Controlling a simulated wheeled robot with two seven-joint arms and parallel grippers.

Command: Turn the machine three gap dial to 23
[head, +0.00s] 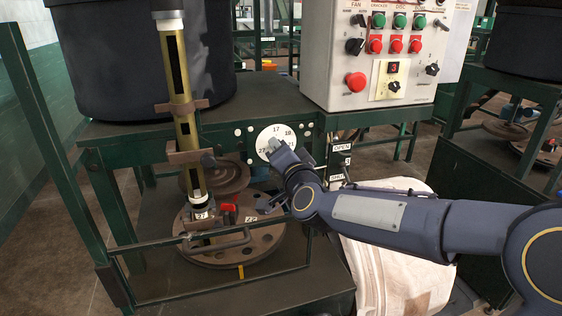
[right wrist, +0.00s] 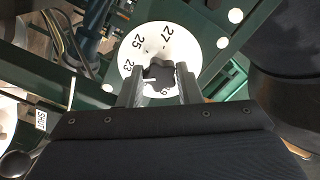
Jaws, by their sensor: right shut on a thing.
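The gap dial (head: 262,141) is a white round plate with black numbers on the green machine frame. In the head view 17 and 18 show at its top, and my right gripper (head: 275,148) covers its middle. In the right wrist view the dial (right wrist: 143,37) shows 23, 25 and 27. Its dark lobed knob (right wrist: 159,75) sits between the fingers of my right gripper (right wrist: 160,86), which is shut on it. A small pale mark shows at the knob's left side, roughly toward 23. The lower part of the dial is hidden. My left gripper is not in view.
A control panel (head: 343,55) with buttons and a display reading 3 (head: 394,68) stands above right. A brass-coloured column (head: 177,70) and a round plate with holes (head: 265,240) stand left. A white bag (head: 385,270) hangs below my right arm. OPEN and SHUT labels sit beside the dial.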

